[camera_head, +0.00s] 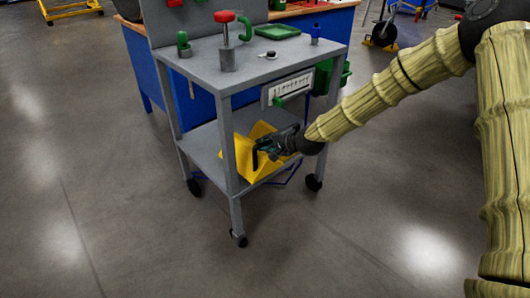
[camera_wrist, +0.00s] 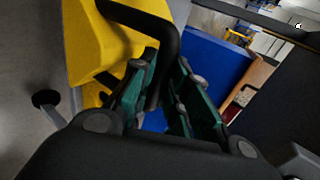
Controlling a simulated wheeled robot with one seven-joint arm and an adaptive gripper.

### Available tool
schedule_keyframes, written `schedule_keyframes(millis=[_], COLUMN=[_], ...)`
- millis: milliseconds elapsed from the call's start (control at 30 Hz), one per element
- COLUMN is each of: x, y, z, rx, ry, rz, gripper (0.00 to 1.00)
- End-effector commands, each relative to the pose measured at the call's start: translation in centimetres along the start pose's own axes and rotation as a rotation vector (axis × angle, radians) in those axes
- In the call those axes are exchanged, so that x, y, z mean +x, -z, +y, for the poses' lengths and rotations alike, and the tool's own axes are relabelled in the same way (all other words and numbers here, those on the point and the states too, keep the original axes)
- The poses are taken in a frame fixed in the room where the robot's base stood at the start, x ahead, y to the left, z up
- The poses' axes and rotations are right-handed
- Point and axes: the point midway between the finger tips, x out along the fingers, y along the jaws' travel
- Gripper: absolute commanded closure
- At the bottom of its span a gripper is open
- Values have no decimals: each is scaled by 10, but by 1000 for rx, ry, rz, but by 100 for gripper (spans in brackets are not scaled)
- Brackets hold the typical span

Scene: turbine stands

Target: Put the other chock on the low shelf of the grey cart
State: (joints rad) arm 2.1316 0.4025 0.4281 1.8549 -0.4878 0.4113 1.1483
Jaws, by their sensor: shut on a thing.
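A yellow chock (camera_head: 243,158) with a black handle is at the low shelf (camera_head: 205,146) of the grey cart (camera_head: 215,72). I cannot tell whether it rests fully on the shelf. My gripper (camera_head: 268,148) reaches in from the right between the cart's legs and is shut on the chock's black handle. In the wrist view the handle (camera_wrist: 168,50) passes between the green finger pads (camera_wrist: 158,95), with the yellow chock (camera_wrist: 90,45) at upper left. A front leg of the cart hides part of the chock. A second yellow shape (camera_head: 263,130) shows behind it, partly hidden.
The cart's top holds a red-knobbed tool (camera_head: 225,40), a green tray (camera_head: 278,32) and small parts. A white panel with a green handle (camera_head: 288,90) hangs above my arm. A blue workbench (camera_head: 200,95) stands behind. The floor in front is clear.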

Motion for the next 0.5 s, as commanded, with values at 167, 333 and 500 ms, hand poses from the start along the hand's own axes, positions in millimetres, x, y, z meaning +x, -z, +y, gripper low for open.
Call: schedule_keyframes(millis=[167,333,500], x=[7,14,24], y=[0,0,0], z=[-5,6,22], rx=[-1,-1,-1], ry=[2,1,2], rz=[0,0,1], gripper=[100,100,100])
